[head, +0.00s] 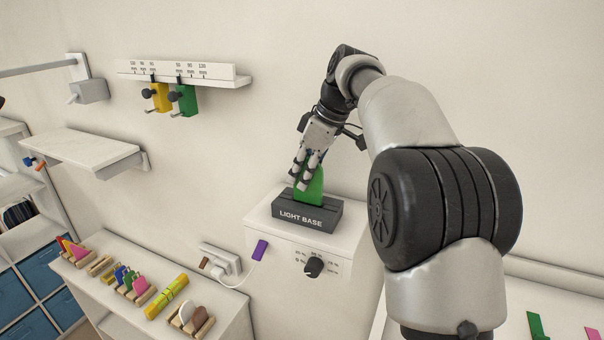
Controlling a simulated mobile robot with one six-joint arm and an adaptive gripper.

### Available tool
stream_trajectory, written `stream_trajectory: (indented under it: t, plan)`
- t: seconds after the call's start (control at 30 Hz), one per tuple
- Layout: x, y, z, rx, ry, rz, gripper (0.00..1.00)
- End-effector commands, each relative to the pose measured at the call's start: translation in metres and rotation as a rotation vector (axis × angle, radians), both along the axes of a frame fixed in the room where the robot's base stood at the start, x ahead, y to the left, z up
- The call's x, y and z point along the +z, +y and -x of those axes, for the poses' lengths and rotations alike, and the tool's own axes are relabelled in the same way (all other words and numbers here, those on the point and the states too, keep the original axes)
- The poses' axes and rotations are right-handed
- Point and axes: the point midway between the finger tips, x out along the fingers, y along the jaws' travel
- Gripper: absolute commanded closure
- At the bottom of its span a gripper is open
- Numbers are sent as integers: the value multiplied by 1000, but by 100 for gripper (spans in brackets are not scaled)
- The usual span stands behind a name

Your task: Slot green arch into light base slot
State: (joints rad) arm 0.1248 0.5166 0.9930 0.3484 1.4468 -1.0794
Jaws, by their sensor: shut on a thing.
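The green arch (312,188) is upright at the top of the dark grey light base (322,216), which carries the label "LIGHT BASE". My gripper (304,170) is shut on the green arch from above and covers its upper left part. The lower edge of the arch meets the top of the base. I cannot tell from this view whether it sits down inside the slot or only at its mouth.
The base stands on a white box (344,232) with a dial (314,267). A low shelf (232,308) at left holds several coloured pieces in wooden racks. A wall rail (190,75) carries yellow and green blocks. A white wall shelf (82,150) is bare.

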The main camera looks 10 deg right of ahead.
Motion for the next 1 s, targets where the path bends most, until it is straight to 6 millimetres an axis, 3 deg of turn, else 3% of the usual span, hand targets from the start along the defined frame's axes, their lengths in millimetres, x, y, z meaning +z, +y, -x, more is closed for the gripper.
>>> stream_trajectory:
  t: [1.0]
  plan:
    - [-7,0,0,0,-1,-1,100]
